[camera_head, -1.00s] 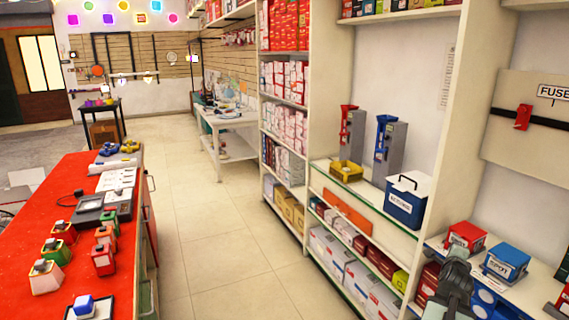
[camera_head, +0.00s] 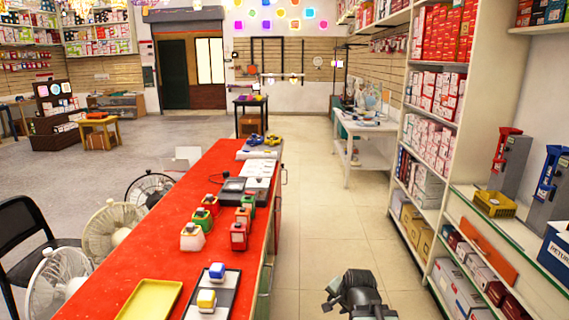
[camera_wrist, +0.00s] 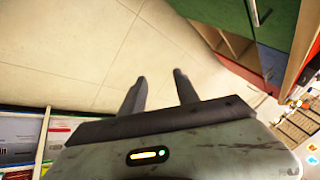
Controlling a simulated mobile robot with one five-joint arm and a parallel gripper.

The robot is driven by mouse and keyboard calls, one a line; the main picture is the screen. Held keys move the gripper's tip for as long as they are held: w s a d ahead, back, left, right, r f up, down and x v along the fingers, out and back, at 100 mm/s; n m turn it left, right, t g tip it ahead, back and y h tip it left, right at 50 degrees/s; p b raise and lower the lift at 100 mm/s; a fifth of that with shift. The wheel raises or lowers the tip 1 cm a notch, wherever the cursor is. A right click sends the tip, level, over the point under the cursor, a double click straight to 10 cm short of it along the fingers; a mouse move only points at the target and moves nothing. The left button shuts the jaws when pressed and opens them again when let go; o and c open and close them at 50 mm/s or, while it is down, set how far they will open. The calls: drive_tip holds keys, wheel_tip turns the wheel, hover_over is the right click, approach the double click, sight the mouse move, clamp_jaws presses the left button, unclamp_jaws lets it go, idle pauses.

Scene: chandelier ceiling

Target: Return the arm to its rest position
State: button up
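My arm, dark grey, shows at the bottom of the head view with its end (camera_head: 355,295) over the tiled aisle, just right of the red counter. In the wrist view my gripper (camera_wrist: 160,76) has its two dark fingers apart. Nothing is between them, and pale floor tiles lie beyond. The gripper holds nothing that I can see. The fingertips are not clear in the head view.
The red-topped counter (camera_head: 150,245) on the left carries small coloured items and a yellow tray (camera_head: 150,300). Stocked shelves (camera_head: 430,140) line the right side. The tiled aisle (camera_head: 325,210) between them is clear. Fans (camera_head: 112,228) stand left of the counter.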

drive_tip(key=s+a+f+n+g, duration=0.1)
drive_tip(key=s+f+n+g, duration=0.2)
drive_tip(key=s+n+g, duration=0.55)
drive_tip(key=s+r+t+p, duration=0.2)
drive_tip(key=s+r+p, duration=0.1)
drive_tip(key=r+p, duration=0.9)
drive_tip(key=shift+s+n+h+p, duration=0.3)
drive_tip(key=shift+s+n, duration=0.05)
